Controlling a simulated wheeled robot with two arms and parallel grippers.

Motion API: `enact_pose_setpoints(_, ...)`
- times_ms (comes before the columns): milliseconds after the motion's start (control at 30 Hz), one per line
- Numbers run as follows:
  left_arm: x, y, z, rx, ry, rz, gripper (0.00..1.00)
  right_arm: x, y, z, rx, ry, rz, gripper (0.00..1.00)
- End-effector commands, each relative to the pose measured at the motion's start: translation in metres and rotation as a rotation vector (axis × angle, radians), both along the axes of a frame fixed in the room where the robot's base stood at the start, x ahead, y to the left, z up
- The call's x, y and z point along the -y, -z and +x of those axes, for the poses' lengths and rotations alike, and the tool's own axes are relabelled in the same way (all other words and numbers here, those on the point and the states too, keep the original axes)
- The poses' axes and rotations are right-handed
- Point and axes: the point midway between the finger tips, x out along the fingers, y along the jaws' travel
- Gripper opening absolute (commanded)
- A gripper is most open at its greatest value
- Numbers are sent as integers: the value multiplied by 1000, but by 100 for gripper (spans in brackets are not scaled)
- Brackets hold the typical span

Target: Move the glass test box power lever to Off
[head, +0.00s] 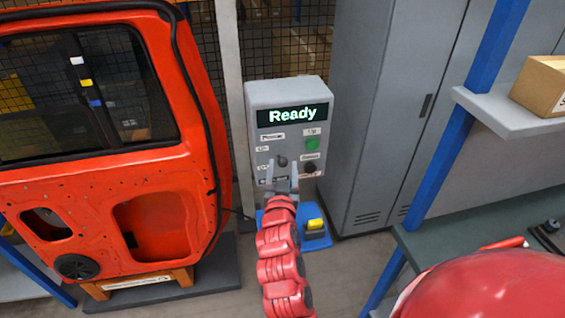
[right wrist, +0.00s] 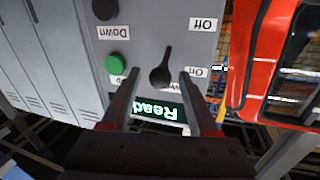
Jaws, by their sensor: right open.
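The glass test box (head: 289,93) is a grey panel box with a lit "Ready" screen. Its black power lever (head: 282,160) shows on the front, with small labels to its left. In the right wrist view, which is upside down, the lever (right wrist: 161,75) has its wide round end level with the On label (right wrist: 196,71); its narrow end points towards the Off label (right wrist: 204,24) side. My right gripper (head: 281,173) is open in front of the panel. Its fingertips (right wrist: 160,73) stand on either side of the lever; contact cannot be told. My left gripper is not in view.
A green button (head: 312,145) and a black button (head: 309,168) sit right of the lever. An orange-red car door (head: 190,160) stands left of the box. A grey cabinet (head: 385,100) stands right. A blue base with a yellow part (head: 315,225) is below.

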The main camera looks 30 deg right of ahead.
Motion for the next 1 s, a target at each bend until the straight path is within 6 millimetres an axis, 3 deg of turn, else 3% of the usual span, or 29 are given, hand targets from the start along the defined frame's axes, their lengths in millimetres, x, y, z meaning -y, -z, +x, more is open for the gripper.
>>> enact_pose_setpoints(200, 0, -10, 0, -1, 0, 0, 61, 10, -2, 19, 1, 1, 0, 61)
enact_pose_setpoints(567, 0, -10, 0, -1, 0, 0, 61, 11, 0, 22, 1, -1, 0, 59)
enact_pose_setpoints(900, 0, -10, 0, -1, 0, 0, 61, 11, 0, 22, 1, -1, 0, 0)
enact_pose_setpoints(1000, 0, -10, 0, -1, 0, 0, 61, 11, 0, 22, 1, -1, 1, 0)
